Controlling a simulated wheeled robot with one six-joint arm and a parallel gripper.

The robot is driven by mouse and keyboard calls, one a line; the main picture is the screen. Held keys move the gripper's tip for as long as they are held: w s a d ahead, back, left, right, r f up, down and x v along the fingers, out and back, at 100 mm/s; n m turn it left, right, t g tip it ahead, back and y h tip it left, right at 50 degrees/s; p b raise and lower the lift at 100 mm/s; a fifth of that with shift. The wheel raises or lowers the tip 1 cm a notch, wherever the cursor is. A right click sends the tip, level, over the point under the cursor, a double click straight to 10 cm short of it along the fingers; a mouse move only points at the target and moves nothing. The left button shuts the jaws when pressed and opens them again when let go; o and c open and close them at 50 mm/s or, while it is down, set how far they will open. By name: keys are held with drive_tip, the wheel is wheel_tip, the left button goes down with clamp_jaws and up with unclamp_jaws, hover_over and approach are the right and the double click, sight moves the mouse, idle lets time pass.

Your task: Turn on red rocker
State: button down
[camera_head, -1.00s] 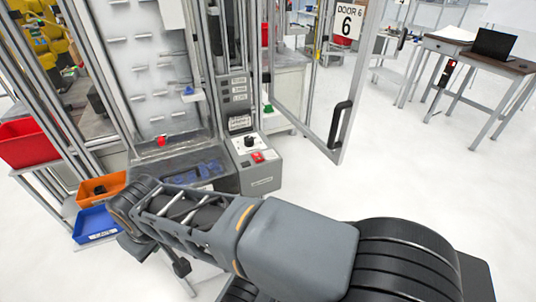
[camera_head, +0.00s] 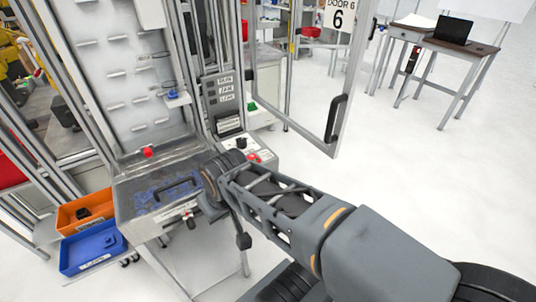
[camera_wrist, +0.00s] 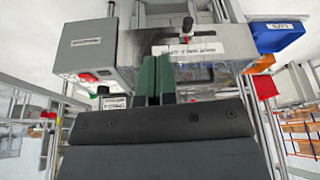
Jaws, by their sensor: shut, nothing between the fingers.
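The red rocker (camera_head: 253,157) sits on the sloped top of a grey control box (camera_head: 266,165), beside a black knob (camera_head: 241,143). My wrist partly covers this box in the head view. In the wrist view the scene is turned over, and the red rocker (camera_wrist: 88,77) shows at the edge of the grey box (camera_wrist: 88,46), left of my fingers. My gripper (camera_wrist: 157,62) has two green fingers, shut together and empty, apart from the rocker in the picture. Its fingertips are hidden in the head view. Whether the rocker is on or off cannot be told.
A metal tray (camera_head: 130,196) with a clear cover and handle adjoins the box on the left. Orange (camera_head: 72,219) and blue (camera_head: 110,240) bins stand at the left. A door (camera_head: 318,75) marked 6 stands open behind the box.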

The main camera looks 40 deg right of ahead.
drive_tip(key=shift+a, duration=0.1)
wheel_tip(320, 180, up, 6)
drive_tip(key=m+g, duration=0.1)
drive_tip(key=m, duration=0.1)
hover_over(256, 160)
drive_tip(key=s, duration=0.2)
drive_tip(key=shift+s+a+f+p, duration=0.1)
drive_tip(key=shift+f+p, duration=0.1)
drive_tip(key=shift+p, duration=0.25)
drive_tip(key=x, duration=0.8)
drive_tip(key=s+p+x, duration=0.1)
drive_tip(key=x, duration=0.3)
drive_tip(key=shift+f, duration=0.1)
drive_tip(key=shift+s+x, duration=0.2)
drive_tip(key=shift+x, duration=0.7)
